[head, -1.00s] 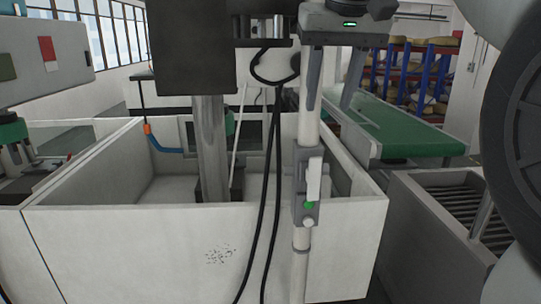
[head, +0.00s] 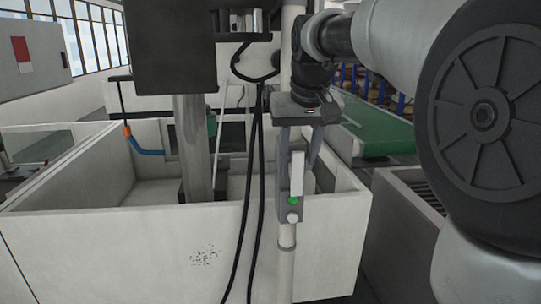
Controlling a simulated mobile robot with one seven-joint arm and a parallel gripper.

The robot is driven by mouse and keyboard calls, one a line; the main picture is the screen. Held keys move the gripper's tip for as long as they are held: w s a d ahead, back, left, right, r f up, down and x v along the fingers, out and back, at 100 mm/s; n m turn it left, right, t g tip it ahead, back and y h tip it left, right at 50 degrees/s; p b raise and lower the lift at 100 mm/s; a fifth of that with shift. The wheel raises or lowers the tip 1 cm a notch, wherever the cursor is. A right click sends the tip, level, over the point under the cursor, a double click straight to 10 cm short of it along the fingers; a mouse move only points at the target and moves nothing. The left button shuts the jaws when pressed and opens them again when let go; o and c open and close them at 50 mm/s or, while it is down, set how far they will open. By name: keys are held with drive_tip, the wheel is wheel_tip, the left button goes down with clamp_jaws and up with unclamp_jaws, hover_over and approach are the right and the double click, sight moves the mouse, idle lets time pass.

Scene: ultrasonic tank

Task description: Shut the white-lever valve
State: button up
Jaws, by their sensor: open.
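The valve (head: 285,205) is a grey body on a white vertical pipe in front of the tank, with a green round spot low on it. Its white lever (head: 297,173) stands upright, in line with the pipe. My gripper (head: 298,163) hangs down from above with its fingers apart. In this view the fingertips flank the lever's upper part. I cannot tell whether they touch the lever or how far in front of it they are.
The white-walled tank (head: 130,245) fills the middle, with a grey column and black cables (head: 254,215) hanging close left of the valve. A blue-ended hose (head: 148,152) hangs inside the tank. A green conveyor (head: 375,132) and a slatted grey bin (head: 405,225) are at the right.

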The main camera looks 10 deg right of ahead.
drive_tip(key=shift+f, duration=0.1)
clamp_jaws()
drive_tip(key=shift+d, duration=0.15)
drive_tip(key=y, duration=0.1)
drive_tip(key=d+y, duration=0.1)
drive_tip(key=y, duration=0.1)
drive_tip(key=shift+d+f+m+y, duration=0.15)
drive_tip(key=shift+d+m+y, duration=0.15)
drive_tip(key=shift+m, duration=0.1)
drive_tip(key=shift+d+f+m+t+y+b, duration=0.35)
drive_tip(key=shift+d+f+m+y+b, duration=0.3)
drive_tip(key=shift+y+b, duration=1.05)
drive_tip(key=shift+d+f+m+t+y+b, duration=0.5)
drive_tip(key=shift+f+y+b, duration=0.4)
drive_tip(key=shift+y, duration=1.75)
drive_tip(key=shift+d+f+m+t+y+b, duration=0.3)
drive_tip(key=shift+f+m+y+b, duration=0.65)
drive_tip(key=shift+y, duration=1.2)
drive_tip(key=shift+r, duration=0.2)
